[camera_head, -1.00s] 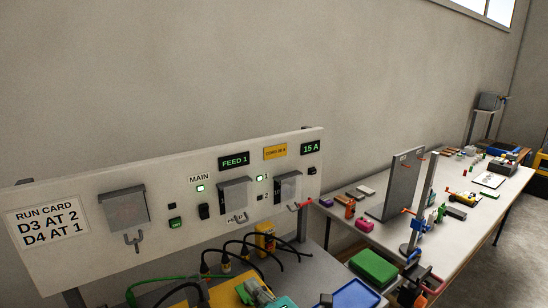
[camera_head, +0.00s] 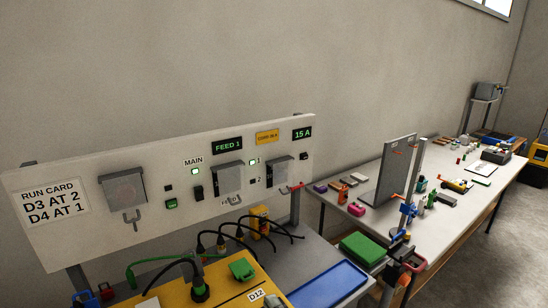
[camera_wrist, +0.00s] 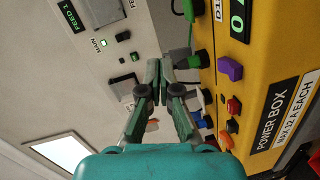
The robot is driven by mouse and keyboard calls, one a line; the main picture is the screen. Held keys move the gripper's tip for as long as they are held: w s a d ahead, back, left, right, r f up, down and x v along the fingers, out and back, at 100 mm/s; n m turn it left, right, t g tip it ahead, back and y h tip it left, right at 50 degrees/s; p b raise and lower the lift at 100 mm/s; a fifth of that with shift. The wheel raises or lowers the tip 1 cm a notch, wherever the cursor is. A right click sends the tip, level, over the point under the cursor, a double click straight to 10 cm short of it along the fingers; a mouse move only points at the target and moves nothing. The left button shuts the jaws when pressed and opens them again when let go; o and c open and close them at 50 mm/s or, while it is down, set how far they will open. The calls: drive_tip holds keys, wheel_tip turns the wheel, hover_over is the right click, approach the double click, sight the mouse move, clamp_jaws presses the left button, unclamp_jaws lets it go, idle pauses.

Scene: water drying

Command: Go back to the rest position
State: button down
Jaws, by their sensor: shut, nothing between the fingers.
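My gripper (camera_wrist: 168,66) shows in the wrist view. Its dark fingers are closed together at the tips, with nothing between them. Its teal body fills the bottom of that view. Beyond the fingers are the white switch panel (camera_wrist: 95,80) on the left and the yellow power box (camera_wrist: 262,80) on the right. The gripper does not show in the head view. There, the panel (camera_head: 90,235) has a run card reading D3 AT 2, D4 AT 1, and the yellow box (camera_head: 222,293) sits below it.
Black and green cables (camera_head: 212,238) loop above the yellow box. A blue tray (camera_head: 330,285) lies to its right. A long white workbench (camera_head: 440,235) with a grey upright board (camera_head: 396,170) and several small items runs along the wall. Floor shows at the far right.

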drive_tip(key=s+d+f+m+h, duration=0.5)
drive_tip(key=s+d+f+m, duration=0.75)
drive_tip(key=s, duration=0.45)
drive_tip(key=s+d+m+h, duration=0.1)
drive_tip(key=s+d+m, duration=0.2)
drive_tip(key=s, duration=0.8)
drive_tip(key=s+d+m+h, duration=0.2)
drive_tip(key=s+m, duration=0.3)
drive_tip(key=s, duration=0.6)
drive_tip(key=shift+d+f+m, duration=0.35)
drive_tip(key=shift+d, duration=0.15)
